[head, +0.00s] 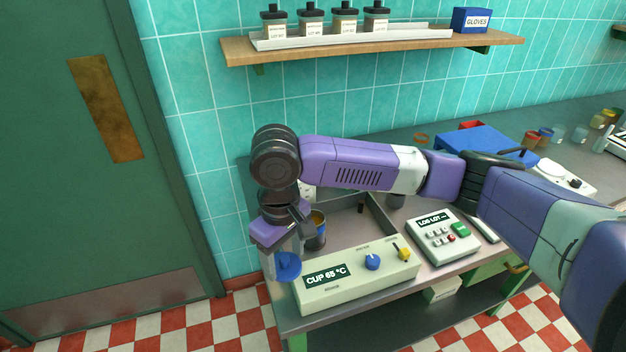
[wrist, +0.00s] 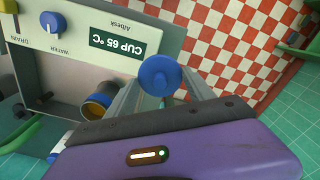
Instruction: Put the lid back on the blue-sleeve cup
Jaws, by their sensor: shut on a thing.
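My gripper (head: 283,258) is shut on a round blue lid (head: 288,268). The lid has a small knob and also shows between the fingers in the wrist view (wrist: 160,75). An open cup (head: 317,228) stands behind the gripper, partly hidden by it. In the wrist view the cup (wrist: 97,106) shows a blue band and an amber inside, to the left of the lid. The lid is apart from the cup, near the left end of the control box.
The pale control box (head: 350,280) reads "CUP 65 °C" and has blue and yellow knobs. A "LOG LOT" keypad (head: 440,236) sits to its right. A wall shelf (head: 370,46) holds several bottles. Checkered floor (wrist: 235,60) lies open beyond the lid.

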